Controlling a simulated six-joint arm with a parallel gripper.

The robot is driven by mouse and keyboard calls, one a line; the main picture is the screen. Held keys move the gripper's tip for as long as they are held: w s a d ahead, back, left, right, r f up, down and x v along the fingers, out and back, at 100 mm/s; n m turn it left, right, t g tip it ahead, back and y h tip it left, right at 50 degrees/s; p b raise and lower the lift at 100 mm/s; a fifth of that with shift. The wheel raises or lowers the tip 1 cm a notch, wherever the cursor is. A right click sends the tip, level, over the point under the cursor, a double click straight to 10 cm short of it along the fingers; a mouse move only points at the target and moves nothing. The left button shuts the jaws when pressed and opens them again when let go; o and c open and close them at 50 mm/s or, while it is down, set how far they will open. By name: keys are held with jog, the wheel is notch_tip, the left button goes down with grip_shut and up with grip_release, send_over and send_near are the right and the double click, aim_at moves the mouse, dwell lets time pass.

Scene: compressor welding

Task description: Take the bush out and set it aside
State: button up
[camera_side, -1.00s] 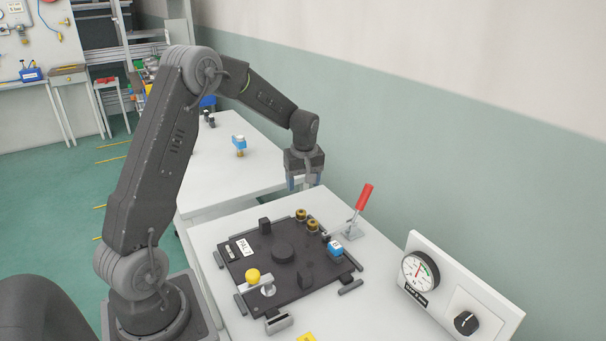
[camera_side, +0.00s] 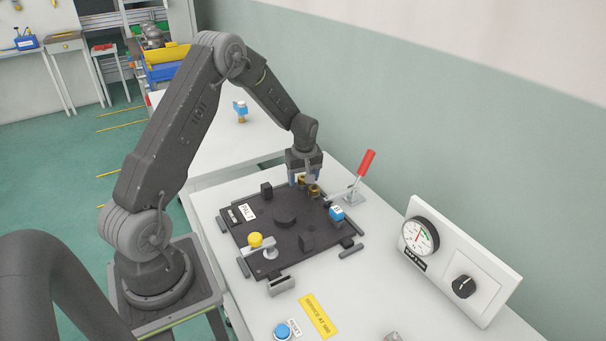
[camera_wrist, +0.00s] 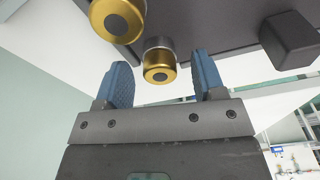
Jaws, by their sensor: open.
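Two brass, ring-shaped bushes with dark centres stand at the back edge of the dark fixture plate (camera_side: 262,232). The nearer bush (camera_side: 314,190) is clear of my fingers; it also shows at the top left in the wrist view (camera_wrist: 117,18). The other bush (camera_wrist: 159,66) stands between my two blue finger pads, with a visible gap on each side; in the side view it is partly hidden by my gripper. My gripper (camera_wrist: 163,64) is open and low over the plate's back edge, holding nothing. Which of the two is the task's bush, I cannot tell.
A red-handled clamp (camera_side: 365,163) stands right of my gripper. A gauge panel (camera_side: 450,260) is at right. The back table (camera_side: 215,145) has free room beside a blue-topped part (camera_side: 240,110).

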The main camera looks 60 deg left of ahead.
aim_at(302, 176)
jog(key=shift+c, duration=0.3)
grip_shut()
jog(key=c, duration=0.6)
grip_release()
grip_shut()
jog(key=shift+r, duration=0.4)
jog(key=shift+r, duration=1.9)
